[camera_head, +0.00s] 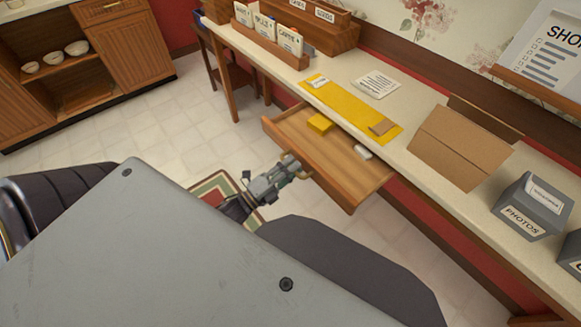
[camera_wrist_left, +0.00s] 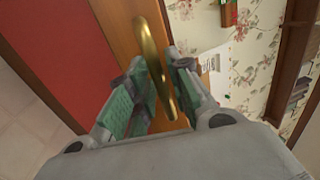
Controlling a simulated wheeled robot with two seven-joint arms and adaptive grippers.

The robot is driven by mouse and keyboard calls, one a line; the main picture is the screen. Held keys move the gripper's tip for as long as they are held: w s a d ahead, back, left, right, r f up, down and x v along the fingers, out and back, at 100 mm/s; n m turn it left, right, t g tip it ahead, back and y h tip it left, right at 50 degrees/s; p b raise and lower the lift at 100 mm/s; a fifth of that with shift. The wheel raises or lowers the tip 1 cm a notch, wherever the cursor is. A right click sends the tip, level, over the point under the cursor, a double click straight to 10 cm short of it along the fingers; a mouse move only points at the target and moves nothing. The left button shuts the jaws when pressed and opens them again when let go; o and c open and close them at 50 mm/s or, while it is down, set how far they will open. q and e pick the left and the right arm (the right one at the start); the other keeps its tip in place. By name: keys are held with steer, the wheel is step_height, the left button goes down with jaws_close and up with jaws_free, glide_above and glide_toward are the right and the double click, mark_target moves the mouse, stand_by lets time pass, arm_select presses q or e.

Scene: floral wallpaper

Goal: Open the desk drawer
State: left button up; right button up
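The wooden desk drawer (camera_head: 335,155) stands well out from under the long pale-topped desk (camera_head: 405,165). A yellow box (camera_head: 320,123) and a small white object (camera_head: 362,152) lie inside it. My left gripper (camera_head: 291,168) is at the drawer's front, on its brass handle (camera_head: 303,175). In the left wrist view, the brass handle (camera_wrist_left: 154,65) runs between the two green-padded fingers of my left gripper (camera_wrist_left: 160,72), which are closed about it. The wooden drawer front (camera_wrist_left: 118,40) shows behind. My right gripper is not in view.
On the desk are a card organizer (camera_head: 270,45), a yellow mat (camera_head: 345,103), a cardboard box (camera_head: 455,147) and a grey photo box (camera_head: 530,207). A chair (camera_head: 232,75) stands at the desk's far end. Tiled floor (camera_head: 165,135) lies clear to the left.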

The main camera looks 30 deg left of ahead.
arm_select(q)
steer(key=v, duration=1.2)
stand_by(0.3)
steer(key=shift+w, duration=0.1)
stand_by(0.5)
